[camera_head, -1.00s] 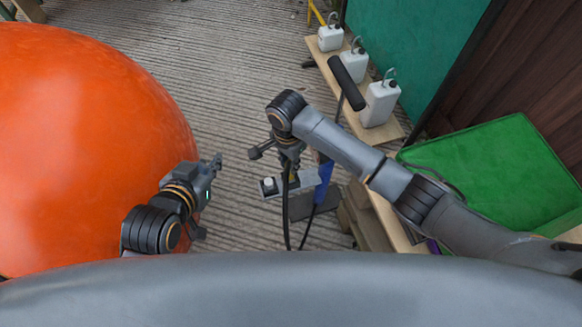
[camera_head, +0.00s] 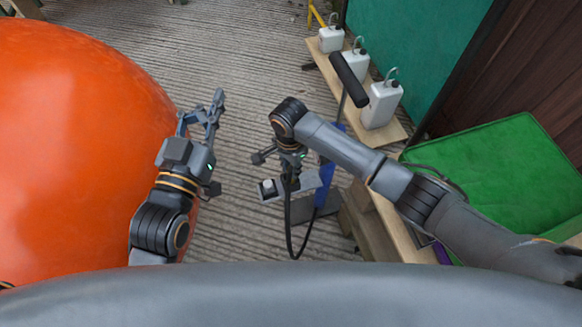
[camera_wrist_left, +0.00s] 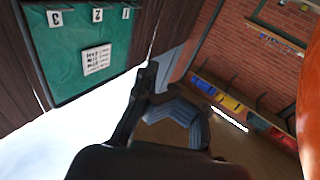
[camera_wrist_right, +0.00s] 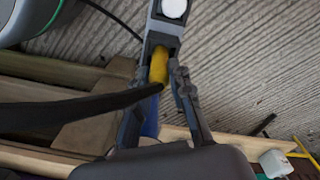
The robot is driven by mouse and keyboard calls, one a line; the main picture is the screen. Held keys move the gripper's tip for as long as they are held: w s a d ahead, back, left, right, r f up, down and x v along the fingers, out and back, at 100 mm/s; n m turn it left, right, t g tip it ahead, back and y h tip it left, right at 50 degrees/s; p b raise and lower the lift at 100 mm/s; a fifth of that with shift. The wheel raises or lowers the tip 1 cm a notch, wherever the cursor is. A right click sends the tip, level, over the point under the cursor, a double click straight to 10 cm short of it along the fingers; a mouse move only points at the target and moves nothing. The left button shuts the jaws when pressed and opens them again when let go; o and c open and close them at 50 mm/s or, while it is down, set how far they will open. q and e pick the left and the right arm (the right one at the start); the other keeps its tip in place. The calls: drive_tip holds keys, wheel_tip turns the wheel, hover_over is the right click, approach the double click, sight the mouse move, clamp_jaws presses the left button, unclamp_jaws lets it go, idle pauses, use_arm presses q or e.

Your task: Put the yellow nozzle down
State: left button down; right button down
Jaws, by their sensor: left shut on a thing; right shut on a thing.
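The yellow nozzle (camera_wrist_right: 158,66) shows in the right wrist view, between the fingers of my right gripper (camera_wrist_right: 162,80). Its black hose (camera_wrist_right: 85,106) runs off to the left. The nozzle's far end meets a grey bracket (camera_wrist_right: 158,30) with a white knob; I cannot tell whether it is seated there. In the head view my right gripper (camera_head: 288,172) points down beside the bracket and hides the nozzle. My left gripper (camera_head: 200,115) is raised beside the orange ball, shut on a blue-grey piece (camera_wrist_left: 182,112) that I cannot identify.
A pump with a black handle (camera_head: 348,80) and blue barrel (camera_head: 325,184) stands beside the right arm. White jugs (camera_head: 381,105) line a wooden bench at the right. A green cushion (camera_head: 500,165) lies nearer. The orange ball (camera_head: 80,150) fills the left.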

drive_tip(key=c, duration=1.2)
unclamp_jaws()
drive_tip(key=shift+f, duration=0.1)
